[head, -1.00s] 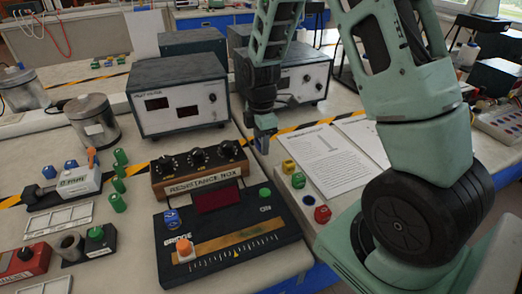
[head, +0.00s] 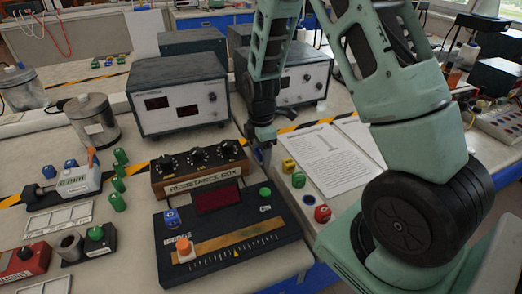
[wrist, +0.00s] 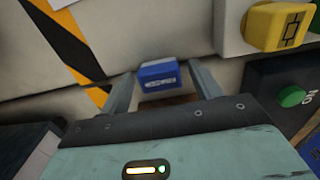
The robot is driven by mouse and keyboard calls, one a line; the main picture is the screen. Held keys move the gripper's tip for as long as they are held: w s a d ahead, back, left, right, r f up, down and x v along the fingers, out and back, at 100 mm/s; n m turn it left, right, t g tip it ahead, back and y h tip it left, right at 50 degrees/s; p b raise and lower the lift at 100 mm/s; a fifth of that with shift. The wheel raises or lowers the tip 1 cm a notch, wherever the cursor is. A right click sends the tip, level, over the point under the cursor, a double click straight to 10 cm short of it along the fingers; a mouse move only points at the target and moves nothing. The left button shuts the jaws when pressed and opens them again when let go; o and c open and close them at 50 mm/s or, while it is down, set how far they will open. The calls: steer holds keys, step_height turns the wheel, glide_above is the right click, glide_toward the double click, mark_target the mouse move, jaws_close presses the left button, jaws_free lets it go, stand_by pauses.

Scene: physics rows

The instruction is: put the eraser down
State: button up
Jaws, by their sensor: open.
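The eraser appears to be the small blue block with a pale printed label (wrist: 158,75) in the wrist view. It lies between the two fingers of my gripper (wrist: 160,82), with a narrow gap visible on each side. My gripper is open around it. In the head view my gripper (head: 262,154) is low over the bench, just right of the resistance box (head: 200,172). The eraser is hard to make out there. Its underside is hidden in the wrist view, though pale bench surface shows around it.
A yellow block (head: 289,166) and a red one (head: 322,214) stand right of my gripper, near a printed sheet (head: 322,158). A dark bridge panel (head: 285,235) lies in front. A grey meter box (head: 180,95) stands behind left. Striped tape crosses the bench.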

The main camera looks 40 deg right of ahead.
mark_target(260, 151)
step_height(260, 151, up, 12)
steer(key=s+a+r+m, duration=0.15)
steer(key=s+a, duration=0.25)
steer(key=a, duration=0.4)
steer(key=s+a+r+m, duration=0.15)
steer(key=s+a, duration=0.25)
steer(key=a, duration=0.4)
steer(key=s+a+r+m, duration=0.1)
steer(key=s+a+m, duration=0.3)
steer(key=s, duration=1.2)
steer(key=a, duration=0.4)
steer(key=shift+s+a+y, duration=0.15)
steer(key=shift+a+y, duration=0.05)
steer(key=shift+y, duration=0.1)
